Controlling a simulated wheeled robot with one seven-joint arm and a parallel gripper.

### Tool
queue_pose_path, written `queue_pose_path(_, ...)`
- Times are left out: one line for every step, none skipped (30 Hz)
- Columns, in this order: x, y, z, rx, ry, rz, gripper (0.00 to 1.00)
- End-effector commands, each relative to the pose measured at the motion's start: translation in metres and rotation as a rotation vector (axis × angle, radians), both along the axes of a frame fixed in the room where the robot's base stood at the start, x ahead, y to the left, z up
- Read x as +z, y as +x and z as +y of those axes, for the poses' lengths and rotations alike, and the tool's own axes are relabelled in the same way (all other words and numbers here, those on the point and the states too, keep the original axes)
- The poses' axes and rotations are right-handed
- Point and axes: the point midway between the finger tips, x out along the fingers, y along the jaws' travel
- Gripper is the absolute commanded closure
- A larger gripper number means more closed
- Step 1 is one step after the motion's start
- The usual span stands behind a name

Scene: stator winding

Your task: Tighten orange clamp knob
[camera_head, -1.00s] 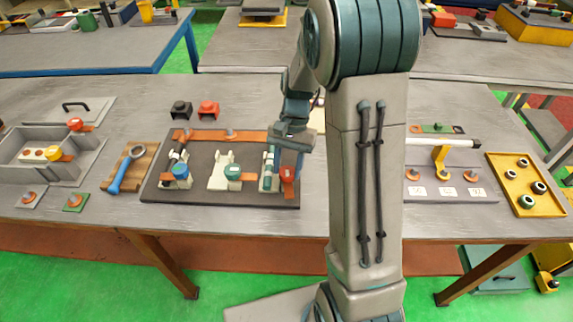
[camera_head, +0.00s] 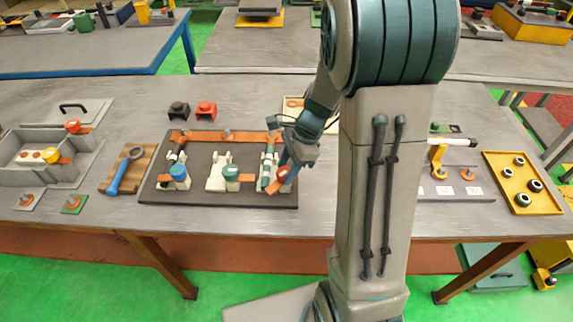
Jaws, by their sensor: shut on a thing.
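The orange-red clamp knob (camera_head: 283,171) sits on the right-hand clamp of a dark fixture board (camera_head: 215,199), its orange arm (camera_head: 275,186) below it. My gripper (camera_head: 287,161) reaches down from the upper right and is shut on the knob, whose far side the fingers partly hide. The right clamp's white and green cylinder (camera_head: 267,168) stands just left of the knob. A blue knob (camera_head: 179,171) is on the left clamp and a green knob (camera_head: 231,172) on the middle one.
An orange bar (camera_head: 205,137) runs along the board's back edge. Black (camera_head: 179,109) and red (camera_head: 206,111) blocks stand behind it. A blue wrench (camera_head: 125,170) lies on a wooden board to the left. A yellow tray (camera_head: 525,198) is far right. My arm hides the table right of the fixture.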

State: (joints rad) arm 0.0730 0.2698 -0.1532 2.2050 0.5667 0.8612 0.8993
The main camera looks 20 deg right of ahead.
Motion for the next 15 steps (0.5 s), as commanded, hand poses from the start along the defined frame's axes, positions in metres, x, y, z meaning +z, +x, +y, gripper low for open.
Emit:
queue_pose_path(0.0046,0.0020,0.0009,-0.047,0.002,-0.009,0.83)
queue_pose_path(0.0046,0.0017,0.0009,-0.074,0.002,-0.009,0.83)
queue_pose_path(0.0046,0.0016,0.0010,-0.113,0.002,-0.008,0.83)
queue_pose_path(0.0046,0.0016,0.0010,-0.141,0.002,-0.009,0.83)
queue_pose_path(0.0045,0.0010,0.0011,-0.169,0.002,-0.008,0.83)
queue_pose_path(0.0046,0.0010,0.0010,-0.207,0.002,-0.008,0.83)
queue_pose_path(0.0049,0.0009,0.0011,-0.233,0.003,-0.009,0.83)
queue_pose_path(0.0049,0.0007,0.0010,-0.260,0.002,-0.009,0.83)
queue_pose_path(0.0048,0.0004,0.0013,-0.296,0.003,-0.008,0.83)
queue_pose_path(0.0049,0.0004,0.0012,-0.322,0.003,-0.008,0.83)
queue_pose_path(0.0049,0.0004,0.0012,-0.346,0.002,-0.009,0.83)
queue_pose_path(0.0048,0.0001,0.0015,-0.379,0.003,-0.008,0.83)
queue_pose_path(0.0046,-0.0001,0.0014,-0.401,0.002,-0.008,0.83)
queue_pose_path(0.0045,-0.0002,0.0015,-0.423,0.003,-0.007,0.83)
queue_pose_path(0.0046,0.0000,0.0014,-0.452,0.003,-0.009,0.83)
